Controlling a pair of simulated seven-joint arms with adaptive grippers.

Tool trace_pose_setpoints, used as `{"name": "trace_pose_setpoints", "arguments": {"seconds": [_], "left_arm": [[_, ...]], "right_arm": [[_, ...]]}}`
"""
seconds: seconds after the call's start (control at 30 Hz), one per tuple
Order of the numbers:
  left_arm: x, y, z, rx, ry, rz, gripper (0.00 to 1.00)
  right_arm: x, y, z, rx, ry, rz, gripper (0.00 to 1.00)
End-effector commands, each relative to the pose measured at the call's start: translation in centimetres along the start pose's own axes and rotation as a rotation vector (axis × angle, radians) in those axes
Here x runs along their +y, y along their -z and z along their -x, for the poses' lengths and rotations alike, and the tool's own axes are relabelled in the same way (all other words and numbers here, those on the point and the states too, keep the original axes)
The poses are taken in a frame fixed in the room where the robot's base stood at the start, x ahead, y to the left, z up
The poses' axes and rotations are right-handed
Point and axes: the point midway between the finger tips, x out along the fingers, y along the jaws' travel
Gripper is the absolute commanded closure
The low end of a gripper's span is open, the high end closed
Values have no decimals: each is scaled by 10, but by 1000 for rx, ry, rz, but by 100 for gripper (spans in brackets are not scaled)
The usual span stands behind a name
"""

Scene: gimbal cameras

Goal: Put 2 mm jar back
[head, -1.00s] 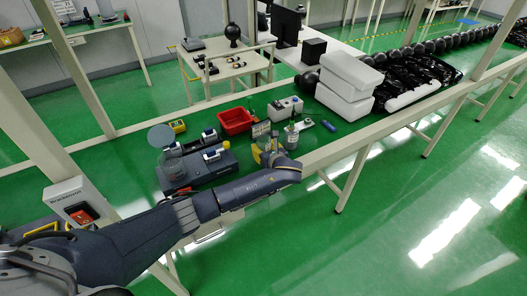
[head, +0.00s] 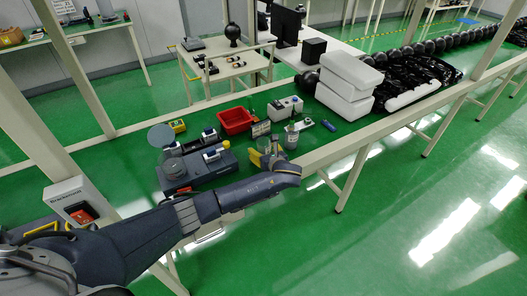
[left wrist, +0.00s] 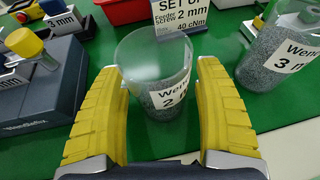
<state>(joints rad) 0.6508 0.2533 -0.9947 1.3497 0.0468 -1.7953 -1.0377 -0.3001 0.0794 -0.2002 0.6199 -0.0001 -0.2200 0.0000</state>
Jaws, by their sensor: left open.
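The 2 mm jar (left wrist: 158,75) is a clear cup with small grey screws at its bottom and a white label reading "2". In the left wrist view it stands between the two yellow fingers of my left gripper (left wrist: 160,95), with the fingers spread on either side. That gripper also shows in the head view (head: 262,159), low over the green bench top. The 3 mm jar (left wrist: 281,50), fuller of screws, stands to the right; it also shows in the head view (head: 291,138). My right gripper is out of view.
A sign (left wrist: 181,17) reading "2 mm, 40 cNm" stands just behind the jar. A dark screw feeder device (left wrist: 35,95) is to the left. A red bin (head: 236,121) and white foam blocks (head: 350,75) stand farther back.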

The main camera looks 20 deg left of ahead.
Motion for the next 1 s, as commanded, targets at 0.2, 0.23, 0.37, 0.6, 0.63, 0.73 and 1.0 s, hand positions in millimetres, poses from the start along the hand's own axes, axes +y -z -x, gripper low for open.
{"name": "trace_pose_setpoints", "arguments": {"seconds": [0.2,0.23,0.37,0.6,0.63,0.73,1.0], "left_arm": [[0,-2,4,1,2,0,30],[-1,-1,7,2,2,0,30],[-1,-1,25,3,3,2,30],[-1,-1,68,4,3,3,30],[-1,-1,73,3,3,4,30],[-1,-1,88,3,3,2,30],[-1,-2,115,1,1,1,30]], "right_arm": [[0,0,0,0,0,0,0],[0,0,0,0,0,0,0],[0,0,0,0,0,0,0],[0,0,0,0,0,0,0],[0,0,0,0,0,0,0],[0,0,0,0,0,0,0],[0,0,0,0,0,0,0]]}}
